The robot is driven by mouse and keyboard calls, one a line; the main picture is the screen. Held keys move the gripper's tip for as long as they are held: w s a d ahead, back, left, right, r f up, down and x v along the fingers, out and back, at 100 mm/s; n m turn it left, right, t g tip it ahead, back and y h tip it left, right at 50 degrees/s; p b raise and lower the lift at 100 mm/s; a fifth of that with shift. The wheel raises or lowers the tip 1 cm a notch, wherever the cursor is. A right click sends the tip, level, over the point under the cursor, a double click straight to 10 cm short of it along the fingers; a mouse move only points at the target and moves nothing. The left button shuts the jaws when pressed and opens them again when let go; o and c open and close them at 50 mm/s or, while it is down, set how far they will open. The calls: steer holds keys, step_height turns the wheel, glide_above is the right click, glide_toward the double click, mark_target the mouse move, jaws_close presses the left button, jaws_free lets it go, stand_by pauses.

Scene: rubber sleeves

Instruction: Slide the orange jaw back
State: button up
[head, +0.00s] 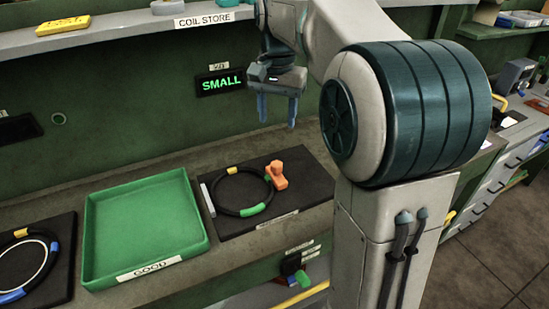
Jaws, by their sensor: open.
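The orange jaw (278,176) stands on the right part of a black plate (291,216) on the bench. A black ring (221,199) with a yellow band at its back and a green band at its front lies on the plate. The ring's right side is close to the jaw; I cannot tell if they touch. A pale bar (207,199) stands at the ring's left side. My gripper (277,110) hangs above and behind the plate, fingers pointing down, apart and empty.
A green tray (143,272) labelled GOOD sits left of the plate, empty. Another ring (49,257) lies on a dark mat (66,230) at far left. A display (221,81) reads SMALL. A shelf (130,27) labelled COIL STORE runs above.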

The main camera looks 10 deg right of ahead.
mark_target(277, 164)
step_height(277, 164, down, 14)
steer(key=shift+r, duration=0.15)
stand_by(0.3)
